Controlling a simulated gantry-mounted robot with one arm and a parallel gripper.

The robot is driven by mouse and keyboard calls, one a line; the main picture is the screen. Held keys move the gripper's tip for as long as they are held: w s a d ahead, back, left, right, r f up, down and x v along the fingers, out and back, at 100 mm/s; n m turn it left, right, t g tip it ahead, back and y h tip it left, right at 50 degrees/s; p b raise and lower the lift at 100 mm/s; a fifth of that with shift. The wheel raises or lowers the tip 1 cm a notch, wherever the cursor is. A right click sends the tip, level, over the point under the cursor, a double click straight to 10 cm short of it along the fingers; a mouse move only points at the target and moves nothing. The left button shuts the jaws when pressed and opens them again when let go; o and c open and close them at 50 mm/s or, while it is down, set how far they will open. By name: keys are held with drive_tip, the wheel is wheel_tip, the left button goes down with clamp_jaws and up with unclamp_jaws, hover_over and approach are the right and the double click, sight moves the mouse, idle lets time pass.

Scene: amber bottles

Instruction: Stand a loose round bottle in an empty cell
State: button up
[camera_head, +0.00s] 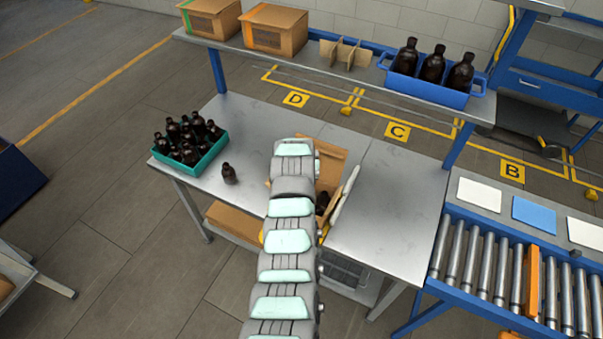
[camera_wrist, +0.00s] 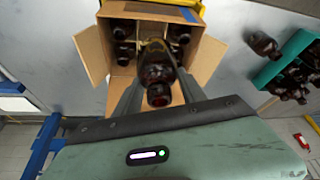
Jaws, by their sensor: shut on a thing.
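My gripper (camera_wrist: 158,88) is shut on a dark amber bottle (camera_wrist: 157,72), which it holds over the open cardboard box. In the wrist view the box (camera_wrist: 91,55) has its flaps spread and several bottles inside, with dividers partly visible. The held bottle hides the middle of the box, so I cannot tell which cell lies under it. In the head view my arm covers the gripper and most of the box (camera_head: 335,158). One loose bottle (camera_head: 229,173) stands on the table left of the box; it also shows in the wrist view (camera_wrist: 264,45).
A teal crate (camera_head: 205,167) full of bottles stands at the table's left end. A shelf above carries a blue bin (camera_head: 428,92) with 3 bottles, cardboard boxes (camera_head: 275,29) and a loose divider (camera_head: 345,52). The table's right part (camera_head: 385,215) is clear, beside a roller conveyor (camera_head: 505,270).

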drive_tip(key=shift+f+b, duration=0.95)
drive_tip(key=shift+f, duration=1.15)
drive_tip(key=shift+f+b, duration=1.9)
drive_tip(key=shift+f, duration=1.05)
drive_tip(key=shift+f, duration=0.2)
drive_tip(key=shift+f+b, duration=0.5)
drive_tip(key=shift+b, duration=0.05)
drive_tip(key=o, duration=1.5)
drive_tip(key=shift+r, duration=0.25)
drive_tip(key=shift+b+v, duration=0.3)
drive_tip(key=shift+v, duration=4.95)
